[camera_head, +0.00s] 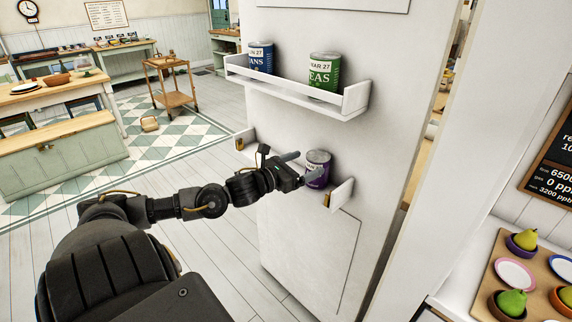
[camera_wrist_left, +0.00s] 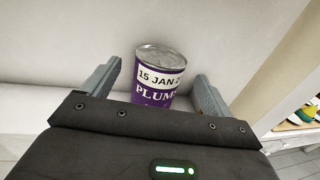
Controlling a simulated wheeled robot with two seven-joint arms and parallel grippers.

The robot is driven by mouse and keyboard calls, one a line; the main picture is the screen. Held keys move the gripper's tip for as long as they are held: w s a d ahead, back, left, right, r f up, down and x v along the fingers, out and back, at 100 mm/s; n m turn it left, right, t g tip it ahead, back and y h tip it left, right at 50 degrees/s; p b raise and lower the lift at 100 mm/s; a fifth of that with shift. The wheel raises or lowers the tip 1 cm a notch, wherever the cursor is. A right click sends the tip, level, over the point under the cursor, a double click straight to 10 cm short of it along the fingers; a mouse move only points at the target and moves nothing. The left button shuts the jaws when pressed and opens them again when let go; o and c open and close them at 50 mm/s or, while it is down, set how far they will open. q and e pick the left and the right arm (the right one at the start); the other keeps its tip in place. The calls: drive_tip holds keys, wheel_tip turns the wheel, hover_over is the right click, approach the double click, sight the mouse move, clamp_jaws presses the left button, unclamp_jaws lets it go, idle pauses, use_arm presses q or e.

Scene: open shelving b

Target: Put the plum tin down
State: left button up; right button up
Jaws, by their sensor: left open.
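The purple plum tin (camera_head: 317,165) stands upright on the lower white door shelf (camera_head: 341,195), near its right end. In the left wrist view the plum tin (camera_wrist_left: 160,75) shows a purple label reading PLUMS and a date strip starting "15 JAN". My left gripper (camera_head: 303,169) reaches in from the left at the tin. In the wrist view its two grey fingers (camera_wrist_left: 155,88) are spread on either side of the tin, with gaps showing between them and it. The tin's lower part is hidden behind the gripper body. My right gripper is not in view.
A blue tin (camera_head: 260,58) and a green tin (camera_head: 324,73) stand on the upper door shelf (camera_head: 290,95), above my left gripper. The lower shelf's end walls stand up on both sides. A counter at the right holds a board with pears and plates.

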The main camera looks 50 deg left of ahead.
use_arm(q)
drive_tip(key=s, duration=0.6)
drive_tip(key=shift+s+a, duration=0.3)
drive_tip(key=shift+a, duration=0.1)
